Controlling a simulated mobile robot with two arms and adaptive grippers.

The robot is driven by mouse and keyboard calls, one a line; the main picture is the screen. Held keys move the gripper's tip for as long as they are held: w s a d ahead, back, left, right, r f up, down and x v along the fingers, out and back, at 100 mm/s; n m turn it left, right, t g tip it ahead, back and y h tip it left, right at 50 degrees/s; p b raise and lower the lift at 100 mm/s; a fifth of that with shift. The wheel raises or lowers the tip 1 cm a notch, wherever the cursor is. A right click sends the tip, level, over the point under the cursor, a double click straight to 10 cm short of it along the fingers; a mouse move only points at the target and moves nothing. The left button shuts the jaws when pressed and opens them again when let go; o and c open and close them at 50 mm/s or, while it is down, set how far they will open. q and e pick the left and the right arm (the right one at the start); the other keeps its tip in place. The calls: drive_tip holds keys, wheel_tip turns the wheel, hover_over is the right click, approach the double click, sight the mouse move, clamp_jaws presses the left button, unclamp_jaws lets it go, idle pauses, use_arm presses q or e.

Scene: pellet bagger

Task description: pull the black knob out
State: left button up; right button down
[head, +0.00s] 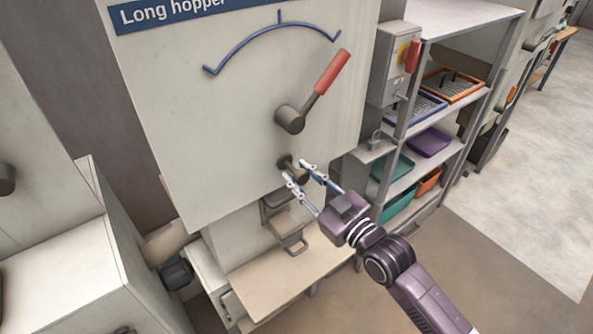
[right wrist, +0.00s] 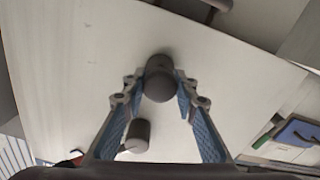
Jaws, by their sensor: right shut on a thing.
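The black knob (head: 299,174) is a short dark cylinder on the pale front panel (head: 200,130), below the red-handled lever. In the right wrist view the knob (right wrist: 160,83) stands out from the panel between the two fingers. My right gripper (head: 296,171) is shut on the knob, with one finger on either side of it. How far the knob stands out is hard to judge. My left gripper is in neither view.
The lever (head: 331,72) with its dark hub is just above the knob, under a blue arc. A grey switch box (head: 394,65) and a shelf rack (head: 475,22) with trays and bins stand to the right. A ledge (head: 290,278) sits below.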

drive_tip(key=shift+f, duration=0.15)
drive_tip(key=c, duration=1.8)
unclamp_jaws()
drive_tip(key=shift+c, duration=0.2)
drive_tip(key=o, duration=0.3)
drive_tip(key=shift+s+d, duration=0.15)
drive_tip(key=v, duration=1.2)
